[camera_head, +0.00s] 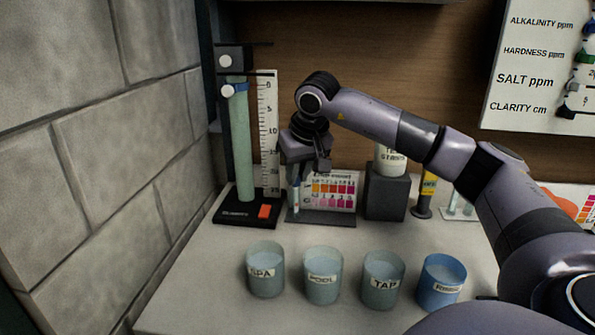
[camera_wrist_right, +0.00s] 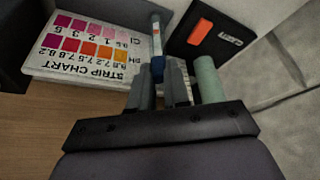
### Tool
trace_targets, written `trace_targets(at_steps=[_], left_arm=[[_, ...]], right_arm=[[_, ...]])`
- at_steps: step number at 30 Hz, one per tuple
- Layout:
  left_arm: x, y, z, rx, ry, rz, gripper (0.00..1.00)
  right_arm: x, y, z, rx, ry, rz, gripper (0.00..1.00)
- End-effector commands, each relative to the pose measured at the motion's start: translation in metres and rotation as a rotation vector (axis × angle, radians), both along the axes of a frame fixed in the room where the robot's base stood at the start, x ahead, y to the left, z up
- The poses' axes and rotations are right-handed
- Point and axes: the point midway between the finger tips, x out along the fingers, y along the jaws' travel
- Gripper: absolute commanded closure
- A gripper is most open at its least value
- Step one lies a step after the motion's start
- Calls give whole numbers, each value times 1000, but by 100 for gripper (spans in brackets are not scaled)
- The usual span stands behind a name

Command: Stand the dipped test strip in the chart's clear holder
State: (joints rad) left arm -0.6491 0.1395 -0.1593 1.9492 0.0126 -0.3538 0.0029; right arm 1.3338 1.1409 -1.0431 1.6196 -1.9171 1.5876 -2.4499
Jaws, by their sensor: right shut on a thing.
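The strip chart (camera_head: 333,189) with its colour patches stands on a dark base at the back of the counter. It also shows upside down in the right wrist view (camera_wrist_right: 84,48). My right gripper (camera_head: 299,174) is at the chart's left end, pointing down. In the wrist view its jaws (camera_wrist_right: 157,80) are shut on the blue end of the test strip (camera_wrist_right: 156,42). The strip's pale, banded part extends past the jaws beside the chart. The clear holder is hard to make out there; I cannot tell whether the strip is inside it. My left gripper is out of view.
A green tube stand with a ruler (camera_head: 268,130) and a dark base (camera_head: 236,213) stands close left. A dark block with a white bottle (camera_head: 390,163) stands right. Several labelled cups (camera_head: 323,277) line the front. A stone wall bounds the left.

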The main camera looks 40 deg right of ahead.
Motion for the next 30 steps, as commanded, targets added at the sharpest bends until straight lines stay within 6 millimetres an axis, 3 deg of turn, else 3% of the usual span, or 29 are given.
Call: trace_targets(at_steps=[16,17,18,19,20,30], left_arm=[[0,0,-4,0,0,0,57],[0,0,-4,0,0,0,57],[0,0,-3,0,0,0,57],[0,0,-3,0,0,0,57],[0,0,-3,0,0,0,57],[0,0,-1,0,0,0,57]], right_arm=[[0,0,-7,0,0,0,100],[0,0,-7,0,0,0,81],[0,0,-7,0,0,0,68],[0,0,-7,0,0,0,58],[0,0,-7,0,0,0,54],[0,0,-4,0,0,0,54]])
